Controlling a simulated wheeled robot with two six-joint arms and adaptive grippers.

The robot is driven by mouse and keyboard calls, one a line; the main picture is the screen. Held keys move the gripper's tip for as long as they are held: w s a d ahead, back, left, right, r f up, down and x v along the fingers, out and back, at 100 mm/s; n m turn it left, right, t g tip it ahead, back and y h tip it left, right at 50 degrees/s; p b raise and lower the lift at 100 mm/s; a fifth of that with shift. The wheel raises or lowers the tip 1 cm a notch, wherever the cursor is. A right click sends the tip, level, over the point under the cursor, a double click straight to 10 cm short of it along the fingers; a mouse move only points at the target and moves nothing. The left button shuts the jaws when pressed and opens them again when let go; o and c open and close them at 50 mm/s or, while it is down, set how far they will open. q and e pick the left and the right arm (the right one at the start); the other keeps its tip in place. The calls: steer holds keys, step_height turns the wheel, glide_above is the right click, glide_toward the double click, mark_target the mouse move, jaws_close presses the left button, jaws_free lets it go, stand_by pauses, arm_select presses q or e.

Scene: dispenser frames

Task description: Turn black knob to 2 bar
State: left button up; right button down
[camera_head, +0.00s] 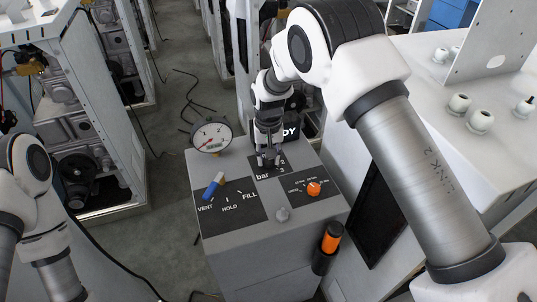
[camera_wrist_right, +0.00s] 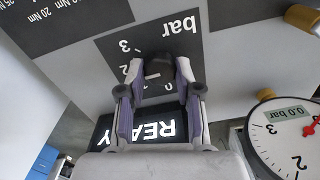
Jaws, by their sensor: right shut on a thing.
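The black knob (camera_wrist_right: 158,68) sits on the dark "bar" scale plate (camera_wrist_right: 112,48), with the numbers 2 and 3 readable in the right wrist view. My right gripper (camera_wrist_right: 158,82) is shut on it from above, one finger on each side. In the head view the right gripper (camera_head: 268,162) comes down onto the panel and hides most of the knob, so its pointer setting cannot be read. The round pressure gauge (camera_head: 211,135) stands at the panel's back left; in the right wrist view the gauge (camera_wrist_right: 290,135) display reads 0.0 bar. My left gripper is out of view.
The grey cabinet (camera_head: 240,250) also carries a blue lever (camera_head: 214,186) on a VENT/HOLD/FILL plate, an orange knob (camera_head: 314,188), a small grey knob (camera_head: 283,214) and an orange-and-black item (camera_head: 331,238) on its right side. A READY display (camera_wrist_right: 140,130) is behind the knob.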

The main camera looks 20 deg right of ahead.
steer(key=shift+f, duration=0.15)
steer(key=c, duration=0.8)
jaws_free()
steer(key=shift+w, duration=0.1)
step_height(320, 180, up, 12)
steer(key=shift+f, duration=0.1)
